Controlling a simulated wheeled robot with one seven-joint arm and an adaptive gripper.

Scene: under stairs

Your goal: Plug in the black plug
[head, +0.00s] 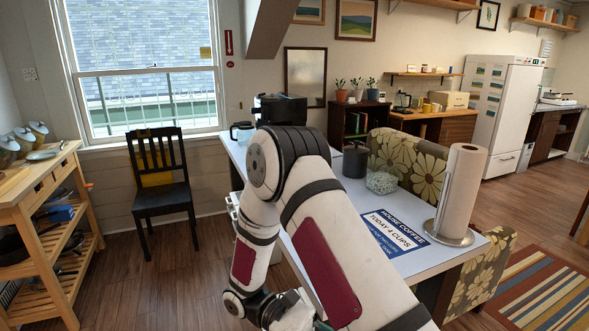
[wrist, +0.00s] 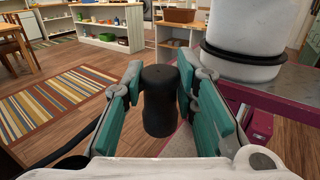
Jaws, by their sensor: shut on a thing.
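My gripper (wrist: 158,78) is shut on the black plug (wrist: 160,112), a dark rounded cylinder between its two teal finger pads in the wrist view. A black cord (wrist: 62,163) shows at the lower left of that view; whether it joins the plug is hidden. In the head view my gripper is low, beside the near side of the white-topped table (head: 415,263), mostly hidden by my arm and the frame's bottom edge. The plug cannot be made out there. A wall outlet (head: 30,74) is on the left wall, far from my gripper.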

